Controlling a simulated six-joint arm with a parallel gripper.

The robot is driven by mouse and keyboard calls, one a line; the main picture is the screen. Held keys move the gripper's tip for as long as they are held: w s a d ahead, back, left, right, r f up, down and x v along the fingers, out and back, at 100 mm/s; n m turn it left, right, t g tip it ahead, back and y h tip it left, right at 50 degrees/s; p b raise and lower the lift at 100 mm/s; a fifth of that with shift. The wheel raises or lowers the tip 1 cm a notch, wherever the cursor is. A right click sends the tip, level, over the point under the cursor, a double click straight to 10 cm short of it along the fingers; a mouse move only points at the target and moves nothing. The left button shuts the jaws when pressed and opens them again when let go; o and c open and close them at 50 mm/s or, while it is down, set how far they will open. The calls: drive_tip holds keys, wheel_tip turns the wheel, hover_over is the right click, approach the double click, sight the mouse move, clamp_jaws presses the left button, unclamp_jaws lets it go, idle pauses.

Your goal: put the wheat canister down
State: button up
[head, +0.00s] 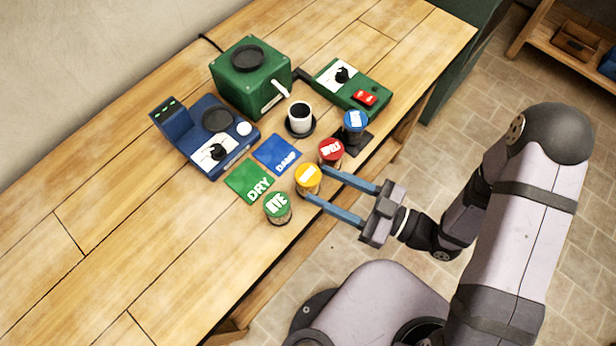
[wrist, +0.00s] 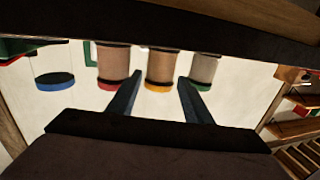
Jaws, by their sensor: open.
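The yellow-lidded canister (head: 307,177) stands upright near the table's front edge, between the red-lidded canister (head: 331,150) and the green-lidded canister marked RYE (head: 278,206). Its own label is too small to read. My gripper (head: 317,183) is open, level with it, with one finger on each side. In the wrist view, which is upside down, the yellow-lidded canister (wrist: 160,68) shows between the fingertips (wrist: 160,77). The red-lidded one (wrist: 113,65) is left of the fingers and the green-lidded one (wrist: 203,70) right. I cannot tell whether a finger touches it.
A green DRY card (head: 248,187) and a blue DAMP card (head: 277,155) lie behind the canisters. A blue-lidded canister (head: 355,122) stands on a dark device to the right. A cup (head: 300,116), green mill (head: 250,80), blue device (head: 205,140) and green switch box (head: 352,88) stand further back. The table's left is clear.

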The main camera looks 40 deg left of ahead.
sight(311, 181)
drive_tip(key=shift+p+x, duration=0.35)
drive_tip(key=shift+x, duration=1.6)
drive_tip(key=shift+p+x, duration=0.7)
drive_tip(key=shift+x, duration=1.95)
drive_tip(key=shift+w, duration=0.1)
drive_tip(key=c, duration=1)
drive_tip(key=shift+r, duration=0.15)
drive_tip(key=shift+r, duration=4.85)
